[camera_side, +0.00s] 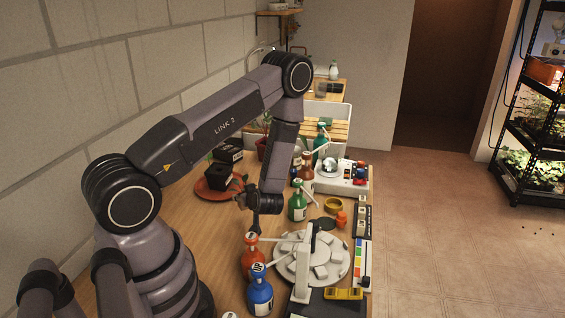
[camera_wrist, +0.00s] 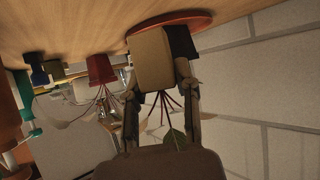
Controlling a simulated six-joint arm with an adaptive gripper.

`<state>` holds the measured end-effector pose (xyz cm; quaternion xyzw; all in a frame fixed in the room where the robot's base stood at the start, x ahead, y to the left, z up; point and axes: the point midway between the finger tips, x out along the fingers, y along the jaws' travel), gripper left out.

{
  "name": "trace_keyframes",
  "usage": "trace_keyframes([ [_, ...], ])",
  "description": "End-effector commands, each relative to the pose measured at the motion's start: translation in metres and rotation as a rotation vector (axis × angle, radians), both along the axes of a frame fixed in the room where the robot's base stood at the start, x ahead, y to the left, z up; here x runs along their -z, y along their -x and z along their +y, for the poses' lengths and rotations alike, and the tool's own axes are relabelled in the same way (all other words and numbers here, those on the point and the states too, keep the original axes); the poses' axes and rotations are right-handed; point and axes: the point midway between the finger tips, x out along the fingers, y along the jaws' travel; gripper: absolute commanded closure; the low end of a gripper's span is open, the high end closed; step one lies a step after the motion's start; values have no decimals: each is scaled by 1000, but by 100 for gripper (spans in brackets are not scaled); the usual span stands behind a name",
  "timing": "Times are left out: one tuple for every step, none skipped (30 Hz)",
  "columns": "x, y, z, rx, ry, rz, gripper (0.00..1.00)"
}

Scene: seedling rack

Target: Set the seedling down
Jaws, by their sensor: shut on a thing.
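The seedling's dark square pot (camera_side: 219,177) is at the round red-brown saucer (camera_side: 207,194) on the table's wall side; I cannot tell whether it fully rests there. My gripper (camera_side: 243,198) reaches in sideways from the right, beside the pot. In the wrist view, which is upside down, my gripper (camera_wrist: 160,88) has its fingers shut around a tan-faced block, the pot's near side (camera_wrist: 152,60). A darker side shows behind it, close against the saucer (camera_wrist: 170,20). Thin reddish stems and a green leaf (camera_wrist: 175,138) hang down in the picture. The far finger contact is hidden.
A black container (camera_side: 228,153) and a red pot (camera_side: 262,150) stand behind the saucer. Green (camera_side: 297,206), orange (camera_side: 253,258) and blue (camera_side: 260,290) bottles stand to the right and front. A grey round tray (camera_side: 290,272) is nearby. Bare wood lies in front of the saucer.

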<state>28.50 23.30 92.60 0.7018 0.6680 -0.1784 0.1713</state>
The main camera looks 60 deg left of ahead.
Motion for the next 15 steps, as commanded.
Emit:
trace_keyframes([
  [5, 0, 0, 0, 1, 2, 96],
  [9, 0, 0, 1, 1, 3, 96],
  [16, 0, 0, 1, 1, 4, 96],
  [20, 1, 0, 1, 2, 3, 96],
  [26, 1, 0, 1, 2, 3, 96],
  [32, 0, 0, 1, 1, 2, 96],
  [36, 0, 0, 1, 1, 3, 96],
  [39, 0, 0, 1, 1, 2, 96],
  [42, 0, 0, 1, 1, 2, 96],
  [43, 0, 0, 0, 0, 1, 96],
  [44, 0, 0, 1, 0, 0, 96],
  [44, 0, 0, 1, 0, 0, 96],
  [44, 0, 0, 1, 0, 0, 96],
  [44, 0, 0, 1, 0, 0, 96],
  [44, 0, 0, 1, 0, 0, 96],
])
